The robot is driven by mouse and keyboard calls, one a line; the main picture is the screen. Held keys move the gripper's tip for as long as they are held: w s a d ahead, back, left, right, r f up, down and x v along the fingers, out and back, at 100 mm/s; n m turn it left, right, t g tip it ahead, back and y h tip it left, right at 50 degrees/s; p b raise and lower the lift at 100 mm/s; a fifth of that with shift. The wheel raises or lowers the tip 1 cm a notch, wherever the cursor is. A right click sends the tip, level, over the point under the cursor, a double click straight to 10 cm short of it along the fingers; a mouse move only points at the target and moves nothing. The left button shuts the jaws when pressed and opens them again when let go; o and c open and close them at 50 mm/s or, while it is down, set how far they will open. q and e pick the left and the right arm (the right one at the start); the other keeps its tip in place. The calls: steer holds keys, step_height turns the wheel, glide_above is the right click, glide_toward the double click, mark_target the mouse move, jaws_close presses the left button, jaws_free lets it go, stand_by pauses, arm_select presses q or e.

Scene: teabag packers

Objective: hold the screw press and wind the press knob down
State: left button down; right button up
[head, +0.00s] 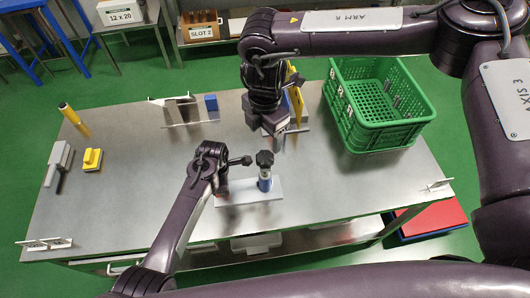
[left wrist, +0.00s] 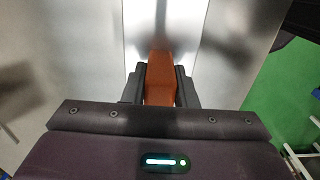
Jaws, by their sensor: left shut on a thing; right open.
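The screw press has a pale base plate (head: 240,192) lying near the table's front edge. A white and blue post stands on it, topped by a dark press knob (head: 265,158). My left gripper (head: 221,188) is at the plate's left end, mostly hidden by its own wrist. In the left wrist view its fingers are shut on an orange-brown grip block (left wrist: 160,75) above the pale plate. My right gripper (head: 272,130) is open, pointing down behind the knob and apart from it. The gap between its fingers is hard to see.
A green crate (head: 345,112) stands at the right of the metal table (head: 130,185). A yellow upright part (head: 297,100) is close beside my right gripper. A rack with a blue block (head: 211,102) is at the back. Yellow and grey items lie left; the middle left is clear.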

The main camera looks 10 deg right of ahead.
mark_target(265, 157)
step_height(265, 157, down, 9)
steer(key=shift+f, duration=0.15)
steer(key=shift+c, duration=0.4)
steer(key=c, duration=0.9)
steer(key=shift+m, duration=0.3)
steer(key=m, duration=0.4)
steer(key=shift+m, duration=2.2)
